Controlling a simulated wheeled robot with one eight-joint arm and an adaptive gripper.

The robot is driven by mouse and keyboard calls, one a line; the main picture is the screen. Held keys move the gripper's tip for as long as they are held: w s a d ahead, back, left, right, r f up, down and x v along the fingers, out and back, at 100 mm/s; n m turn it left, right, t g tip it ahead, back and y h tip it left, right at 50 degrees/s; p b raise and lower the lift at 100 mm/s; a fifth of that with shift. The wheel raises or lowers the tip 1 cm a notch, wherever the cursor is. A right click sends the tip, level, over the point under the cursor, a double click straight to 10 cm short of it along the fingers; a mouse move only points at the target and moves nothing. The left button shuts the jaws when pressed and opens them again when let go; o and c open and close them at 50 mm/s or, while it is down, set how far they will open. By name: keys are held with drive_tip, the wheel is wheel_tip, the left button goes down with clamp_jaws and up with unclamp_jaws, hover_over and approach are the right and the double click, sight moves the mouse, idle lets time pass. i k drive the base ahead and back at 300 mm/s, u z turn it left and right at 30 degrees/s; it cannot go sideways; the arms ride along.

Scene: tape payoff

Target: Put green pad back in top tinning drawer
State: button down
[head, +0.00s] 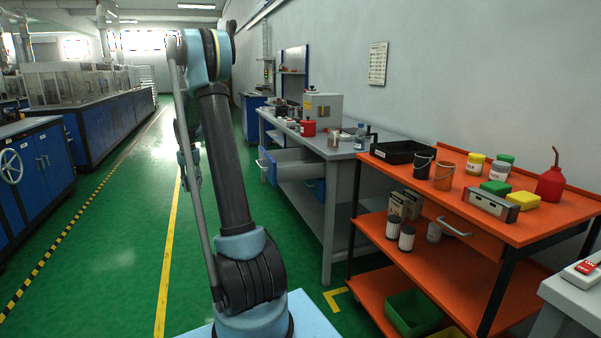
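A green pad (495,187), a small block, lies on the orange cart's top shelf, behind a silver-faced box and beside a yellow pad (522,200). A drawer (268,168) with a blue front and pale handle is pulled out under the grey workbench; its inside is mostly out of sight. The orange cart also has a drawer (462,238) with a pale handle, which looks shut. No label shows which drawer is the tinning one. My gripper (188,168) hangs left of my raised arm, partly hidden by it, away from the pad and drawers. Its fingers cannot be made out.
The orange cart (540,228) also carries a black tray (400,151), two buckets, several jars and a red bottle (551,182). The grey workbench (345,150) holds a red can and a metal box. Green floor is clear on the left, up to blue cabinets.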

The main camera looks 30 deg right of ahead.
sight(299, 161)
drive_tip(key=i, duration=1.8)
drive_tip(key=u, duration=2.4)
drive_tip(key=k, duration=0.35)
drive_tip(key=z, duration=0.3)
